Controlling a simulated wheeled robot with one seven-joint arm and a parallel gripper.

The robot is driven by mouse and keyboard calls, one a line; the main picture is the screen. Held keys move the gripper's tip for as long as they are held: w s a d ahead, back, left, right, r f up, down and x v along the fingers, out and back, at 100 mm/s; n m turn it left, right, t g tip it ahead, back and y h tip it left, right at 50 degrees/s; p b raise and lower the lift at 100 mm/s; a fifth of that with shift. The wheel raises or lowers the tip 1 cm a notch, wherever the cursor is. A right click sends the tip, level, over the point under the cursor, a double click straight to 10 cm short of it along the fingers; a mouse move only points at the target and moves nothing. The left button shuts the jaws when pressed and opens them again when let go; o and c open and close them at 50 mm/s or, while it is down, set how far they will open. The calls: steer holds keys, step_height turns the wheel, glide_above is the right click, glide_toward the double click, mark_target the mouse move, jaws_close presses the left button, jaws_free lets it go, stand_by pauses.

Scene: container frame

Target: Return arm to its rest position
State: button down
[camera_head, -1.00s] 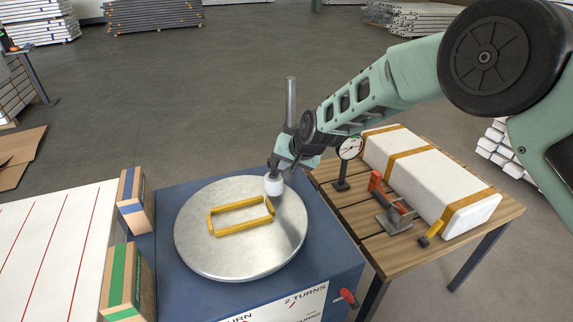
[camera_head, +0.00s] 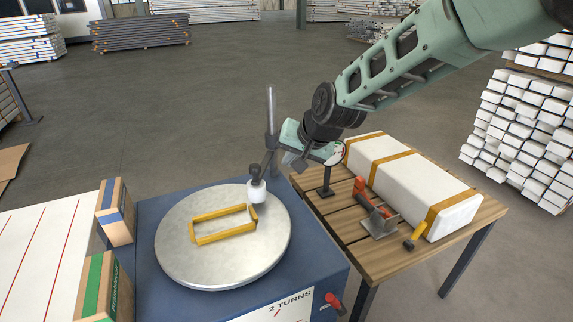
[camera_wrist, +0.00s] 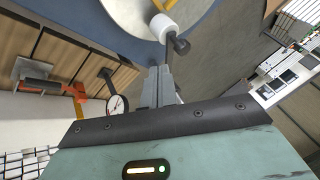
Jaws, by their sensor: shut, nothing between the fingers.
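My gripper (camera_head: 296,163) hangs above the gap between the turntable and the wooden bench, in front of the dial gauge. In the wrist view its grey fingers (camera_wrist: 157,86) are together with nothing between them. A white roller with a dark end (camera_head: 257,190) sits at the turntable's right edge, on an arm from an upright post (camera_head: 271,115). The roller also shows in the wrist view (camera_wrist: 163,27), beyond the fingertips and apparently apart from them. A yellow rectangular frame (camera_head: 225,238) lies on the round grey turntable (camera_head: 205,270).
The wooden bench (camera_head: 345,237) holds a long white strapped block (camera_head: 410,185), a red-handled clamp (camera_head: 372,207) and the dial gauge (camera_head: 336,154), close to my gripper. Two cardboard boxes (camera_head: 117,210) stand left of the turntable. Open floor (camera_head: 230,60) lies behind.

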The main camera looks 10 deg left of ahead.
stand_by(0.3)
steer(key=s+d+r+n+g+h, duration=0.1)
steer(key=s+d+n, duration=0.1)
steer(key=s+d, duration=0.6)
steer(key=s+d+n+g+h, duration=0.2)
steer(key=s+d, duration=0.6)
steer(key=s, duration=0.7)
steer(key=s+d+r+n+g+h, duration=0.1)
steer(key=s+d+n+h, duration=0.1)
steer(key=s+d, duration=0.6)
steer(key=s, duration=0.3)
steer(key=shift+s+r+g, duration=0.15)
steer(key=shift+r+g, duration=0.15)
steer(key=shift+g, duration=0.1)
steer(key=shift+a+n, duration=0.2)
steer(key=shift+n, duration=0.1)
